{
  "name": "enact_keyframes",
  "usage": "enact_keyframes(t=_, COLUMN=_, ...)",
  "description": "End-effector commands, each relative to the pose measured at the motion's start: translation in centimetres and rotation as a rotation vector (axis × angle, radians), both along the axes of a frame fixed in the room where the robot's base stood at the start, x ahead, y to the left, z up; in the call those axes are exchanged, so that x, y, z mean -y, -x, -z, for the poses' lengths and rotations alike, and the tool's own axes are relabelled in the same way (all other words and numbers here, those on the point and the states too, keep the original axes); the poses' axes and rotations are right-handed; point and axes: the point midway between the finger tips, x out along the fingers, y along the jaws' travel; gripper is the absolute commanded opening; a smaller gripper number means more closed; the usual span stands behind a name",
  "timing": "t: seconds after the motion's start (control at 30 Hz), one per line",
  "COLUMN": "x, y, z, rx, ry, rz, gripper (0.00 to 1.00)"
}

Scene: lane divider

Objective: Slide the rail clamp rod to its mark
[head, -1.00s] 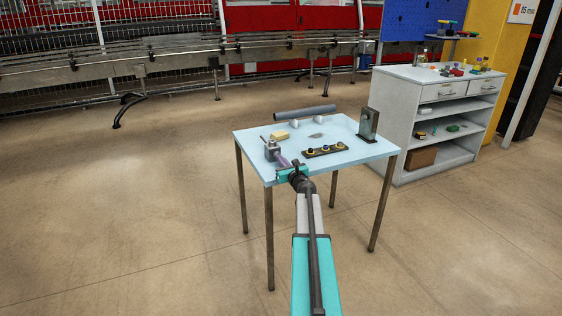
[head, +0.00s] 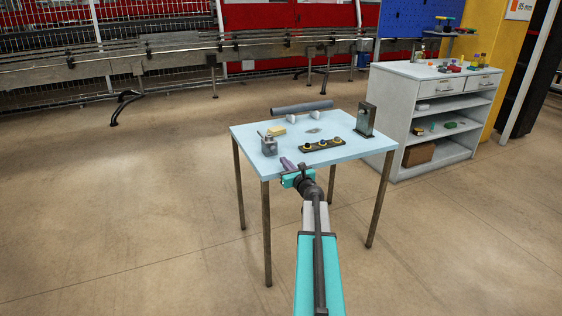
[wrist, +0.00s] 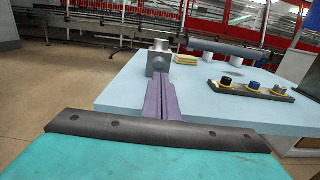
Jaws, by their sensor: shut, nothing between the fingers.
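A grey clamp block (head: 269,146) with a small rod on top stands at the left front of the pale blue table (head: 240,140). In the wrist view the block (wrist: 159,62) is straight ahead, with a round grey end (wrist: 161,45) at its top. I cannot make out a mark on it. My gripper (head: 284,160) is at the table's front edge, in front of and right of the block. Its purple fingers (wrist: 159,84) are shut together and empty, pointing at the block. They look apart from it, and they hide part of its lower right side.
A long grey tube (head: 302,107) rests on white supports at the back. A yellow block (head: 276,130) lies behind the clamp. A dark strip with several knobs (head: 322,146) lies right of it, and a dark upright bracket (head: 366,120) stands at the right edge.

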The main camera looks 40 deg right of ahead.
Motion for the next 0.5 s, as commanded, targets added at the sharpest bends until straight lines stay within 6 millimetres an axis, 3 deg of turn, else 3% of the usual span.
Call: enact_keyframes(t=0.5, x=-2.2, y=4.8, z=0.1, rx=-0.001, ry=0.001, rz=-0.001, gripper=0.0)
